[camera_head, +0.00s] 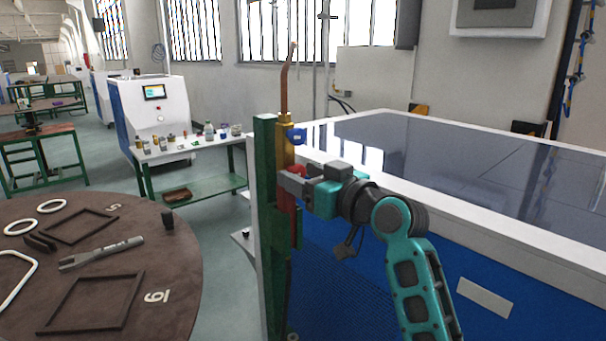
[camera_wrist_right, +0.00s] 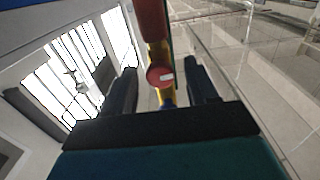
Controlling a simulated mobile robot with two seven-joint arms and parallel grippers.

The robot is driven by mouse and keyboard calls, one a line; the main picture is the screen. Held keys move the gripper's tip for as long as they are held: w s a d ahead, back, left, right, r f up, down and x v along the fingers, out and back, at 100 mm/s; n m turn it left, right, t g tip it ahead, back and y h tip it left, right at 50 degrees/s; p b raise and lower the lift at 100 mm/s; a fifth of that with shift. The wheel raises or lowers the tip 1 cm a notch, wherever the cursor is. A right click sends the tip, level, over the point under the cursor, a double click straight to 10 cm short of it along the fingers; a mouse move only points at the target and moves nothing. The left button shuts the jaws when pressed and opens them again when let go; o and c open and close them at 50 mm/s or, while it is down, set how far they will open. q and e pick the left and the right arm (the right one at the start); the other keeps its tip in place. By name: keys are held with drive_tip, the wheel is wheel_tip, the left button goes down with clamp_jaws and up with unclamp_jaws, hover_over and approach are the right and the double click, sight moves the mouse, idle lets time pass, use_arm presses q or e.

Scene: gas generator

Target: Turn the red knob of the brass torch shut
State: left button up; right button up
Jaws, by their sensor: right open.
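The brass torch (camera_head: 286,133) stands upright at the green post (camera_head: 266,160), with its bent copper tip (camera_head: 286,80) pointing up. A blue knob (camera_head: 298,136) sits on its upper right side. The red knob (camera_head: 297,171) is lower down, partly hidden by my right gripper (camera_head: 287,179). In the right wrist view the round red knob (camera_wrist_right: 159,76) with a pale mark lies between the two dark fingers of the right gripper (camera_wrist_right: 161,85). Gaps show on both sides of the knob, and the fingers are open. My left gripper is not in view.
A white and blue machine with a large dark glass top (camera_head: 430,165) stands right behind my right arm. A round brown table (camera_head: 170,290) with frames, rings and a fork-shaped tool is at the left. A green bench (camera_head: 205,184) stands further back.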

drive_tip(key=shift+w+a, duration=0.15)
drive_tip(key=c, duration=1.1)
